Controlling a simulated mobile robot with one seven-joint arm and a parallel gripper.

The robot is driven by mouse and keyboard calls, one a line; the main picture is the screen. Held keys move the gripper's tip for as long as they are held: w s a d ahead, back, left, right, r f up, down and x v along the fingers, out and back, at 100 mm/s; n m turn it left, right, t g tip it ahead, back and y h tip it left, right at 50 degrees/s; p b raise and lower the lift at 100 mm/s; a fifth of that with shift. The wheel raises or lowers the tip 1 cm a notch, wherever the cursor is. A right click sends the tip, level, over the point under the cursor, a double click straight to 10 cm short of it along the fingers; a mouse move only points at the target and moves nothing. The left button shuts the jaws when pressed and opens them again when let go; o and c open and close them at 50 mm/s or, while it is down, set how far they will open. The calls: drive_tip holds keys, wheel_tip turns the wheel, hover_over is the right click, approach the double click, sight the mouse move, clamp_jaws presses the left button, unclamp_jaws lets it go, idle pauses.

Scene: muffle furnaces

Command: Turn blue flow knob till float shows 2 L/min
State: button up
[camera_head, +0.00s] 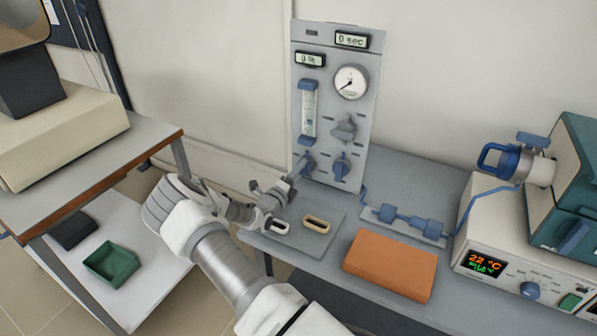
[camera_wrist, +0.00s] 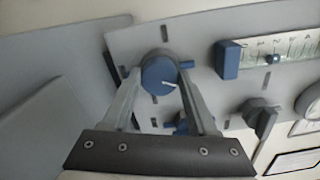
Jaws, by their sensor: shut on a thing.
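The blue flow knob (camera_head: 308,163) sits low on the left of the upright grey panel, below the flow tube (camera_head: 309,110). In the wrist view the knob (camera_wrist: 160,76), with a white pointer line, lies between the two fingers of my gripper (camera_wrist: 160,72), which is shut on it. In the head view my gripper (camera_head: 298,172) reaches the knob from the lower left and partly covers it. The scale figures are too blurred to read.
A second blue knob (camera_head: 342,167) is close on the right, and a grey knob (camera_head: 345,128) is above it. A round gauge (camera_head: 351,82) and a display (camera_head: 352,40) reading 0 sec are higher up. An orange block (camera_head: 390,264) lies on the bench.

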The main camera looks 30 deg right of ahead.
idle(0.3)
drive_tip(key=o, duration=1.4)
drive_tip(key=p+v, duration=0.1)
drive_tip(key=v, duration=1.6)
drive_tip(key=shift+s+a, duration=0.1)
drive_tip(key=shift+a, duration=0.15)
